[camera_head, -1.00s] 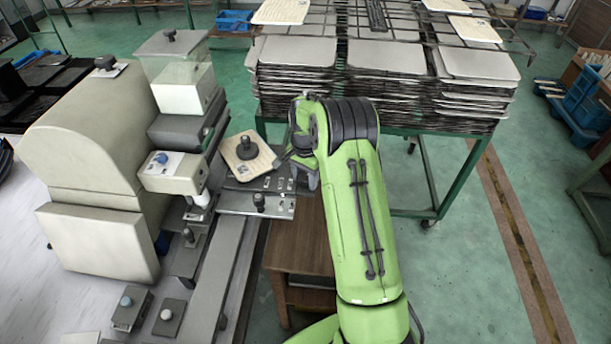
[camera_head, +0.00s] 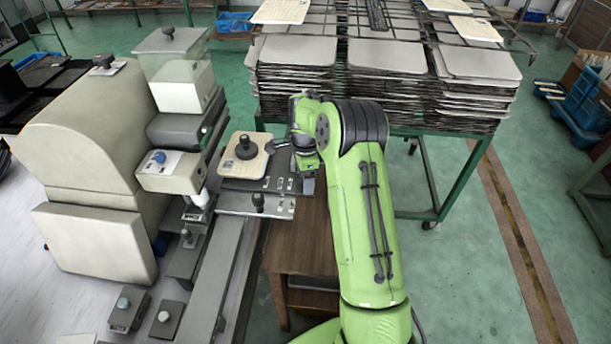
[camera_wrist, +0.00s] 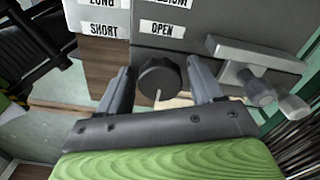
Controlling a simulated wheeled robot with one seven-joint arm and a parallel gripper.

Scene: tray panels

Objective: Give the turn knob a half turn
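In the wrist view a round black turn knob (camera_wrist: 160,78) with a white pointer line sits on a grey panel (camera_wrist: 185,40), below a label reading OPEN. The pointer line is at the knob's near edge. My gripper (camera_wrist: 160,70) is open, with one finger on each side of the knob. Gaps show between the fingers and the knob. In the head view my gripper (camera_head: 300,160) is at the right of the panel block, partly hidden by my green arm. I cannot make out this knob there.
A metal lever handle (camera_wrist: 255,75) sticks out right of the knob in the wrist view. In the head view a wooden plate (camera_head: 230,168) with a black knob (camera_head: 245,147) lies left of my gripper. A green rack (camera_head: 445,180) of stacked trays stands behind.

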